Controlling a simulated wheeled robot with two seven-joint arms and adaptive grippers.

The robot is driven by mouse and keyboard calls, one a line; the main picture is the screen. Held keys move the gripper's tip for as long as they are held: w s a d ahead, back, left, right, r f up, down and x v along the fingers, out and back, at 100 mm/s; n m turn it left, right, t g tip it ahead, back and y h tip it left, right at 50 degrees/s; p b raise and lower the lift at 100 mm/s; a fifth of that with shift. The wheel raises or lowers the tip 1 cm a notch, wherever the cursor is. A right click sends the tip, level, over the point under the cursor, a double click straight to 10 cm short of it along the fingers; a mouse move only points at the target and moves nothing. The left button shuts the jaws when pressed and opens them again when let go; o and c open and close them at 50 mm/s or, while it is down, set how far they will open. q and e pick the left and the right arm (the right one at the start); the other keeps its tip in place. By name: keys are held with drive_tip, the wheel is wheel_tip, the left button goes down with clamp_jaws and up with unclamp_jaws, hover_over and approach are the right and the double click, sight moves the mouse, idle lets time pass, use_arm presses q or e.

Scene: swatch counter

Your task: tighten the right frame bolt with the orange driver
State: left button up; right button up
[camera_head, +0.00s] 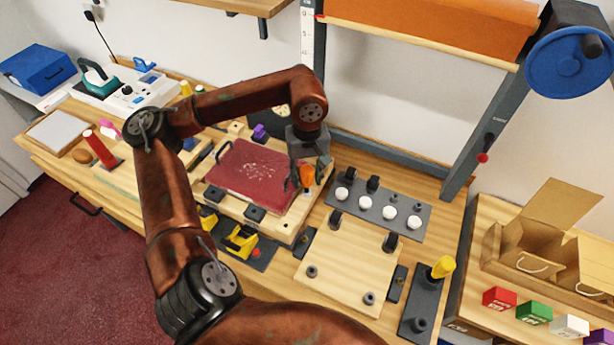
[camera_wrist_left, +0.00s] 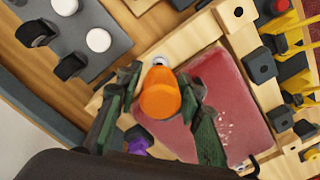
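The orange driver (camera_head: 307,176) stands at the right edge of a dark red panel (camera_head: 250,178) on a pale wooden frame (camera_head: 285,236). My left gripper (camera_head: 304,178) comes down over it from above. In the left wrist view the orange handle (camera_wrist_left: 160,96) sits between the two fingers of the left gripper (camera_wrist_left: 162,92), which appear to touch it on both sides. A silvery round part (camera_wrist_left: 160,62) shows just past the handle, on the wood; I cannot tell whether it is the right frame bolt. The driver's tip is hidden. My right gripper is not in view.
A grey plate with white knobs (camera_head: 378,207) lies right of the frame. A wooden board (camera_head: 345,262) with black clamps lies in front. A yellow-handled tool (camera_head: 443,267) stands in a dark holder. An open cardboard box (camera_head: 540,245) is at far right, behind small coloured boxes.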

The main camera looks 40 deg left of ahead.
use_arm(q)
drive_tip(key=n, duration=0.5)
drive_tip(key=shift+n+p, duration=0.35)
drive_tip(key=shift+n, duration=0.05)
drive_tip(key=n, duration=0.4)
drive_tip(key=shift+w+n+p, duration=0.1)
drive_tip(key=shift+n+p, duration=0.2)
clamp_jaws()
drive_tip(key=m, duration=0.3)
drive_tip(key=shift+b, duration=0.35)
drive_tip(key=m, duration=0.4)
drive_tip(key=shift+f+b, duration=0.1)
drive_tip(key=shift+b, duration=0.3)
drive_tip(key=m+b, duration=0.1)
drive_tip(key=m, duration=0.7)
drive_tip(key=shift+b, duration=0.3)
